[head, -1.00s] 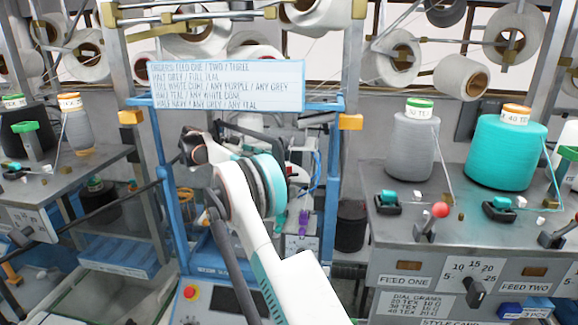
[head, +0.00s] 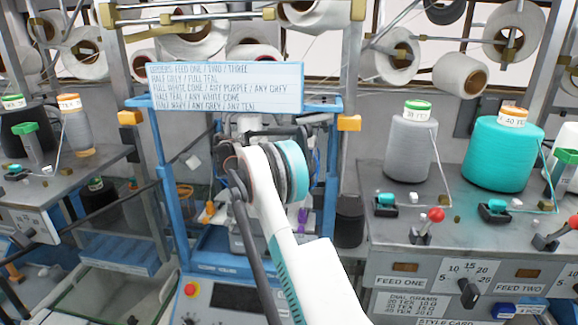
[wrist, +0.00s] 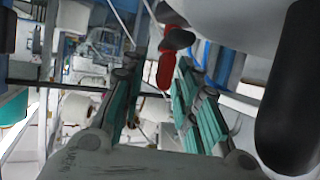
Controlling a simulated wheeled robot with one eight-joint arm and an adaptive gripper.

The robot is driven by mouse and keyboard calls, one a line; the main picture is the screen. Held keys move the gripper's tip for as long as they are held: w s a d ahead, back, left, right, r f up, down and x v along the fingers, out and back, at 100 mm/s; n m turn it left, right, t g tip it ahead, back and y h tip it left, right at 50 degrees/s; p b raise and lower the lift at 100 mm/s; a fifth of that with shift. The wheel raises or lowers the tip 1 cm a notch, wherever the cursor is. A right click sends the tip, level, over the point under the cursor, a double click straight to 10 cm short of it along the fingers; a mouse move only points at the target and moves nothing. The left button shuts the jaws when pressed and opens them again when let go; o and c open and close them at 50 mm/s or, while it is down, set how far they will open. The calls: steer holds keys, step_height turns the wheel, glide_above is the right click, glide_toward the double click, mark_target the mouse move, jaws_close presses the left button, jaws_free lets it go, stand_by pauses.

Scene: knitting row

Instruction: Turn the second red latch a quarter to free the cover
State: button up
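A red latch (wrist: 166,70) with a dark pivot hangs in the wrist view, in line with the gap between my fingers. A second red part (wrist: 170,13) shows above it, partly cut off by a pale rounded body. My gripper (wrist: 155,72) has teal-sided fingers spread apart, with the lower red latch appearing between their tips. I cannot tell whether either finger touches it. In the head view my arm hides the gripper and the latches. The cover cannot be made out for certain.
A blue frame (head: 166,200) surrounds the machine where my arm reaches in, with a written sign (head: 226,87) across its top. On the right bench stand a grey cone (head: 410,150), a teal cone (head: 503,155) and red-knobbed levers (head: 434,216). A dark rounded part (wrist: 293,90) fills the wrist view's right side.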

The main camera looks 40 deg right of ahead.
jaws_close()
steer(key=shift+n+t+b, duration=0.3)
steer(key=shift+t+b, duration=0.1)
steer(key=shift+b, duration=0.05)
steer(key=n+t+b, duration=0.1)
steer(key=t+b, duration=0.1)
steer(key=n+t+h+b, duration=0.1)
steer(key=n+t+b, duration=0.1)
steer(key=shift+w+f+n, duration=0.1)
steer(key=shift+f+n, duration=0.1)
steer(key=shift+n, duration=0.1)
steer(key=n+t+b, duration=0.1)
steer(key=t, duration=0.1)
steer(key=n+t+b, duration=0.1)
steer(key=n+t, duration=0.1)
steer(key=n+t+b, duration=0.1)
steer(key=n+t, duration=0.1)
steer(key=shift+w+r+y+b, duration=0.1)
steer(key=shift+w+y+b, duration=0.2)
steer(key=shift+w+a+r+n+t+y+b, duration=0.15)
steer(key=shift+n+t+y+b, duration=0.35)
steer(key=shift+n+t, duration=0.55)
steer(key=shift+w+d+f+n+t+y+b, duration=0.1)
steer(key=shift+n+t+y+b, duration=0.15)
steer(key=shift+n+t+y, duration=0.6)
steer(key=shift+a+r+n+t, duration=0.1)
steer(key=shift+n+t, duration=0.2)
steer(key=shift+o, duration=0.5)
jaws_free()
steer(key=shift+w, duration=0.1)
